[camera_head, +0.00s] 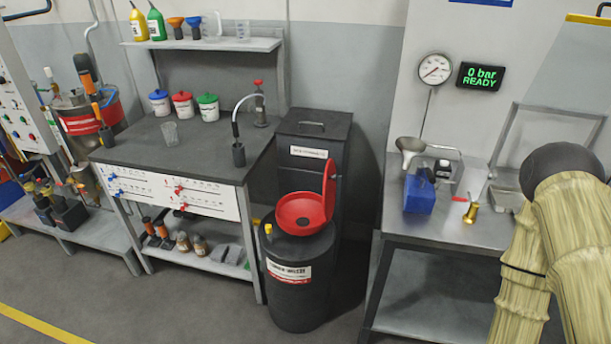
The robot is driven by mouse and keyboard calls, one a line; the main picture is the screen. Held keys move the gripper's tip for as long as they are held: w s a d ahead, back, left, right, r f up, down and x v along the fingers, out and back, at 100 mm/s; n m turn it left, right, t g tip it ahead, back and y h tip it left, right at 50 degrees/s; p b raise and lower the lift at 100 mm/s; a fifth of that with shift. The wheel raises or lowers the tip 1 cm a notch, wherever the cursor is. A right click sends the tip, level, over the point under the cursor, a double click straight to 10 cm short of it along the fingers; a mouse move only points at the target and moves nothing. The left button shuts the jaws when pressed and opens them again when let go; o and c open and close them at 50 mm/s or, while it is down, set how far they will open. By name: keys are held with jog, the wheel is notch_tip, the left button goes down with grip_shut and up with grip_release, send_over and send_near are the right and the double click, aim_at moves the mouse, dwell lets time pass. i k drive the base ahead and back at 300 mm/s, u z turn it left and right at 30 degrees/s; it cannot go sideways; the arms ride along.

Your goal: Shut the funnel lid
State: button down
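A red funnel (300,214) sits on top of a dark drum (300,290) that stands on the floor near the middle of the camera_head view. Its red lid (329,190) stands upright on the right side of the funnel, so the funnel is open. The drum carries a white and red label on its front. My arm, in a pale tan cover, shows at the right edge, well apart from the drum. My gripper is not in view.
A dark bin (314,132) with a top handle stands close behind the drum. A workbench (130,147) with a shelf is to the left. A metal table (468,232) with a blue box (419,195) is to the right. Open floor lies in front.

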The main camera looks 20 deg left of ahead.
aim_at(330, 181)
jog(key=u, duration=0.7)
jog(key=i, duration=0.35)
